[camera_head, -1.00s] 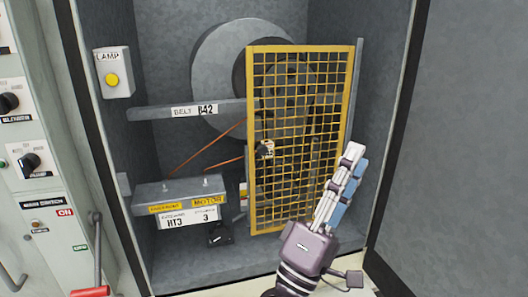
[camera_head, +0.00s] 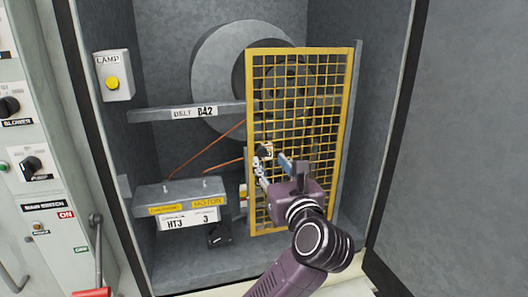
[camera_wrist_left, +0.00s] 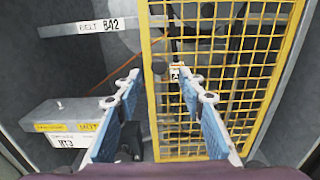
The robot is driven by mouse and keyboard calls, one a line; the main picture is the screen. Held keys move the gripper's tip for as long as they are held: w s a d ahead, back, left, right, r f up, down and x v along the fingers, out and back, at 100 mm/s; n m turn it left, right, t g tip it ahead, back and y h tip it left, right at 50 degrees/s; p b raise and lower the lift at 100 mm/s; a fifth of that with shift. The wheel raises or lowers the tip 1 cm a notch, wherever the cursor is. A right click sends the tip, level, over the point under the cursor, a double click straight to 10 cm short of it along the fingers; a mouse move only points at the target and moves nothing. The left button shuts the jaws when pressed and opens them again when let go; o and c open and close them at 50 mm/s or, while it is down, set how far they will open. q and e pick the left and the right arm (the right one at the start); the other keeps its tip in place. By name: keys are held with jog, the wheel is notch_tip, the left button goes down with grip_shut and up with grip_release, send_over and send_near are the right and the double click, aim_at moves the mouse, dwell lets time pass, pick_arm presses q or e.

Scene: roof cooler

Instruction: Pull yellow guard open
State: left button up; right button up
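The yellow mesh guard (camera_head: 298,50) stands upright in the cabinet, in front of the wheel's right part. My right gripper is not in view.
A grey motor box (camera_head: 180,192) stands left of the guard, below the belt bar (camera_head: 160,113). The large grey wheel (camera_head: 215,60) is behind. A lamp box (camera_head: 114,75) is on the cabinet's left wall. A switch panel (camera_head: 30,130) stands outside, left.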

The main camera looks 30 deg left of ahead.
aim_at(263, 152)
pick_arm(q)
jog(key=p+x, duration=0.2)
jog(key=x, duration=0.4)
jog(key=shift+a, duration=0.15)
jog(key=shift+c, duration=0.4)
grip_shut()
